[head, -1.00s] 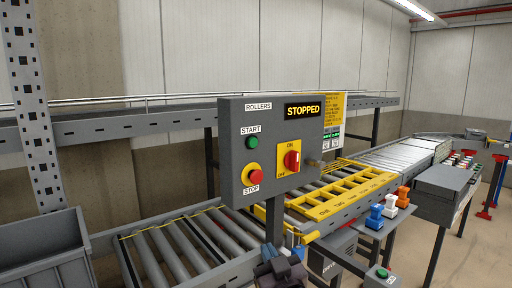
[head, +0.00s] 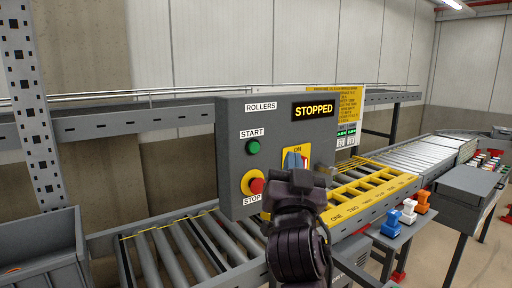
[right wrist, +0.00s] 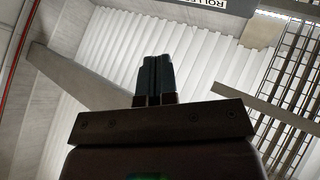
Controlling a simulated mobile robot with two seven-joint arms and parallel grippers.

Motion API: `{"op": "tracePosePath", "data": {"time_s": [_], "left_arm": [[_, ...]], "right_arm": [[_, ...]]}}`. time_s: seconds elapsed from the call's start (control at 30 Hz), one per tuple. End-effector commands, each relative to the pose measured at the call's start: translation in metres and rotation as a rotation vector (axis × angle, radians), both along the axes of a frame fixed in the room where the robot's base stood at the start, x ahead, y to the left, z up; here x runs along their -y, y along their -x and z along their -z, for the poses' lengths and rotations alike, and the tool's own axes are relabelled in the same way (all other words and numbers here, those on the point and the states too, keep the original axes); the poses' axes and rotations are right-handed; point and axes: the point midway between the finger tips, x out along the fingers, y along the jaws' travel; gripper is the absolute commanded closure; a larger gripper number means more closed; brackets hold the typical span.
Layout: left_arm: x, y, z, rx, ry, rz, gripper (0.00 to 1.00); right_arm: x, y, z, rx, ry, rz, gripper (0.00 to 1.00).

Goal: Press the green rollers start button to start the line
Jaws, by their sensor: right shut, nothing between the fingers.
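The green start button (head: 252,147) sits on the upper left of the grey rollers control box (head: 232,170), under the START label. The box's display (head: 313,110) reads STOPPED. A red stop button on a yellow ring (head: 252,184) is below the green one. My right gripper (head: 294,162) is in front of the box, to the right of and a little below the green button, covering most of the yellow rotary switch (head: 288,154). Its fingers (right wrist: 154,76) are shut and empty in the right wrist view. Contact with the box cannot be told. My left gripper is out of view.
The roller conveyor (head: 178,252) runs below and behind the box. A yellow frame (head: 372,192) lies over it on the right. A grey bin (head: 42,245) stands at the lower left. Blue, white and orange pieces (head: 408,211) stand on a shelf at the right.

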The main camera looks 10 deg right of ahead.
Motion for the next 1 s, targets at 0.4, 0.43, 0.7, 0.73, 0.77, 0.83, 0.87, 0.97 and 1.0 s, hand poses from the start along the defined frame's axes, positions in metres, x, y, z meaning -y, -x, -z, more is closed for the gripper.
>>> {"op": "tracePosePath", "data": {"time_s": [0.4,0.43,0.7,0.73,0.77,0.83,0.87,0.97,1.0], "left_arm": [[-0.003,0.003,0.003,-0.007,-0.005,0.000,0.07],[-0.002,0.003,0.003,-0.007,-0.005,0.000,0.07],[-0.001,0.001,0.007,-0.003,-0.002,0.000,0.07],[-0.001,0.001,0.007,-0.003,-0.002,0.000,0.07],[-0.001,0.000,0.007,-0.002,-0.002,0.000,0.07],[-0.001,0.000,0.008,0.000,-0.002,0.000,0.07],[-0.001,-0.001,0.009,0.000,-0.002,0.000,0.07],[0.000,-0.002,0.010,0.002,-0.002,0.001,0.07],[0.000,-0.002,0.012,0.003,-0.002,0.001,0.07]], "right_arm": [[-0.001,-0.003,0.001,-0.001,0.000,-0.002,1.00],[-0.002,-0.004,0.001,-0.001,0.000,-0.002,1.00],[-0.011,-0.029,0.001,0.000,0.001,-0.003,1.00],[-0.012,-0.033,0.001,0.000,0.002,-0.003,1.00],[-0.013,-0.036,0.001,0.000,0.002,-0.002,1.00],[-0.016,-0.044,0.001,-0.001,0.001,-0.003,1.00],[-0.017,-0.048,0.001,-0.001,0.001,-0.003,1.00],[-0.021,-0.058,0.001,0.000,0.002,-0.003,1.00],[-0.023,-0.062,0.002,0.001,-0.001,-0.003,1.00]]}}
